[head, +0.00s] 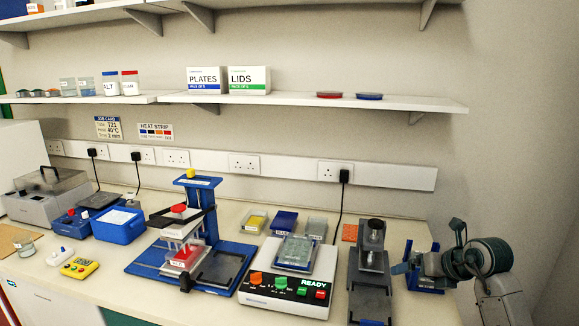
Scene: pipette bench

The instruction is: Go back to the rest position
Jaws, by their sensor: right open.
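My right arm comes in at the right edge, and its gripper (412,266) points left over the right end of the bench. It is open, with nothing visible held in it. It is at a small blue stand (434,250), partly in front of it; I cannot tell whether they touch. My left gripper is not in view. Left of my right gripper stands a dark grey device with a black-topped upright part (373,238). Farther left is a white machine with knobs and a "READY" display (286,300), carrying a clear plate (297,252).
A blue press-like stand (223,225) with a red block (186,256) stands mid-bench. Shelves (430,103) hang above; the right wall is close to my arm.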

